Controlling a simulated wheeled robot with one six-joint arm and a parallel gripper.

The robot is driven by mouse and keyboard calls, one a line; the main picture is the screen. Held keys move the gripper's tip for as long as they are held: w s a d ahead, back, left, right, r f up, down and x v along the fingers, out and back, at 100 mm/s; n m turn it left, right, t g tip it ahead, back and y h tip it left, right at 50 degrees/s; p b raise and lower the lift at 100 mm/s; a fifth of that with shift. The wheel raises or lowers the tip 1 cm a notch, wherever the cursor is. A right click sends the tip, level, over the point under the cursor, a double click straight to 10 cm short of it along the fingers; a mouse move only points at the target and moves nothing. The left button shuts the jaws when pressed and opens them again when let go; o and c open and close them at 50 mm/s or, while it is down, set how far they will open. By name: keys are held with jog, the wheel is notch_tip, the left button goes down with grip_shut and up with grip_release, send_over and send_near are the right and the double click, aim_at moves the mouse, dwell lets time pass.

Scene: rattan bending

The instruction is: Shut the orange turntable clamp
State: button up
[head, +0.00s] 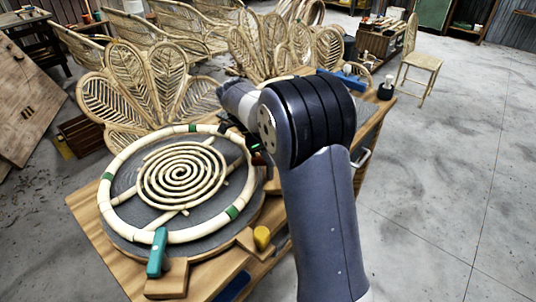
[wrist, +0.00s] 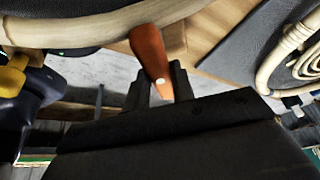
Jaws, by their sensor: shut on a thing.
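The orange clamp (wrist: 149,52) shows in the wrist view as a tapered orange lever with a pale rivet near its lower end. My gripper (wrist: 162,88) has its dark fingers shut on that lower end. The rattan ring (wrist: 85,32) runs past the lever's upper end; whether the clamp presses on it I cannot tell. In the head view the turntable (head: 128,182) is a grey disc with the pale rattan ring on it, and my arm hides the orange clamp and most of my gripper.
A teal clamp (head: 157,253) stands at the turntable's front edge, with a yellow knob (head: 262,238) to its right. A rattan spiral (head: 180,178) lies inside the ring. Leaf-shaped rattan chair backs (head: 120,100) stand behind the wooden bench (head: 88,212). Open floor lies to the right.

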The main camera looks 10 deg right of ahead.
jog(key=o, duration=1)
jog(key=shift+r, duration=0.1)
jog(key=p+v, duration=0.1)
jog(key=v, duration=0.9)
jog(key=shift+a+r, duration=0.2)
jog(key=shift+r, duration=0.1)
jog(key=b+x, duration=0.1)
jog(key=x, duration=1)
jog(key=shift+r, duration=0.1)
